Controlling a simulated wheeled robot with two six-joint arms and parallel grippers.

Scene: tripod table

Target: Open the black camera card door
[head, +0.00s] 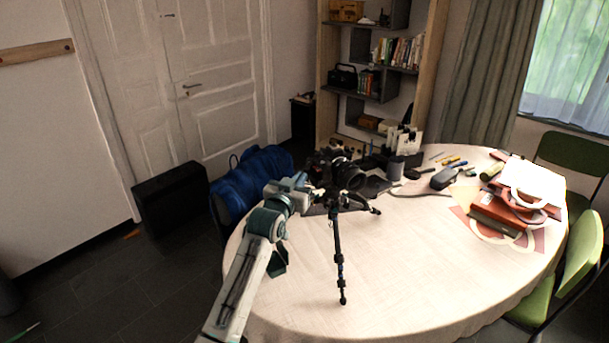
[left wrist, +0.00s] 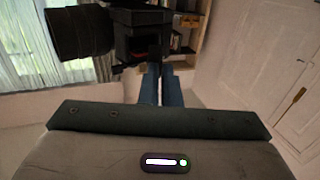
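The black camera (head: 350,177) sits on top of a small black tripod (head: 338,245) on the round table (head: 410,270). In the left wrist view its lens (left wrist: 80,32) points left, and its dark body (left wrist: 140,38) is at the top middle. My left gripper (head: 308,189) is at the left side of the camera in the head view. In the left wrist view its two blue fingers (left wrist: 160,86) are close together, with their tips beside the camera body. I cannot tell whether they touch it. The card door cannot be made out. My right gripper is not in view.
Books and papers (head: 520,195) lie at the table's right. A dark case (head: 447,177), a grey cup (head: 396,168) and several small tools stand or lie at the back. A blue bag (head: 252,180) is behind my left arm. The table's front is clear.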

